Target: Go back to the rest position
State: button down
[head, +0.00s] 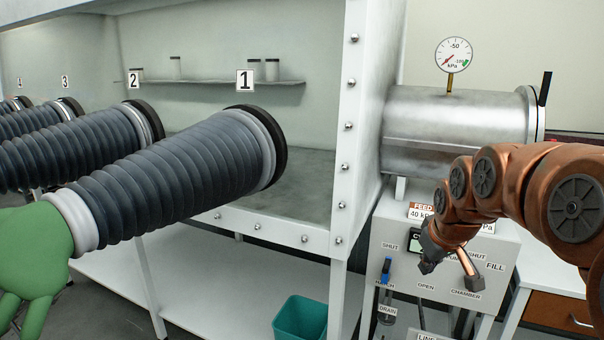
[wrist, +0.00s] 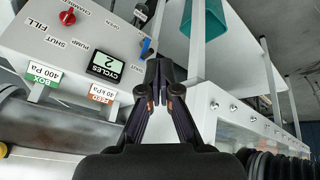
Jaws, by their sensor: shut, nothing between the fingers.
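My gripper (head: 450,272) is at the lower right of the head view, at the end of my copper-coloured arm. It hangs in front of the white control panel (head: 389,243) and hides part of its labels and display. In the wrist view the two dark fingers of my gripper (wrist: 160,76) come together at the tips, shut with nothing between them. No object hangs from the gripper.
The panel has a blue-handled lever (head: 386,268), a red knob (wrist: 67,17) and a display (wrist: 107,66) reading 2 cycles. A metal chamber (head: 440,130) with a gauge (head: 454,55) sits above. Left are a glovebox with ribbed sleeves (head: 170,180) and a teal bin (head: 301,319).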

jog(key=s+a+f+g+p, duration=0.1)
jog(key=s+a, duration=0.1)
jog(key=s, duration=0.6)
jog(key=s+a+f+m+g+p, duration=0.1)
jog(key=s+a+g, duration=0.1)
jog(key=s, duration=0.6)
jog(key=shift+a+f+p, duration=0.2)
jog(key=shift+a+p, duration=0.15)
jog(key=shift+a, duration=0.45)
jog(key=c, duration=1.9)
grip_release()
jog(key=s+f+g+p, duration=0.1)
jog(key=s, duration=0.5)
jog(key=s+a+f+m+g, duration=0.1)
jog(key=s, duration=0.5)
jog(key=s+a+f+m+g+p, duration=0.1)
jog(key=s+g, duration=0.1)
jog(key=s, duration=0.4)
jog(key=shift+a+p, duration=0.1)
jog(key=shift+p, duration=0.2)
jog(key=shift+o, duration=1)
jog(key=shift+s, duration=0.25)
jog(key=o, duration=0.5)
jog(key=shift+o, duration=0.4)
jog(key=shift+a, duration=0.15)
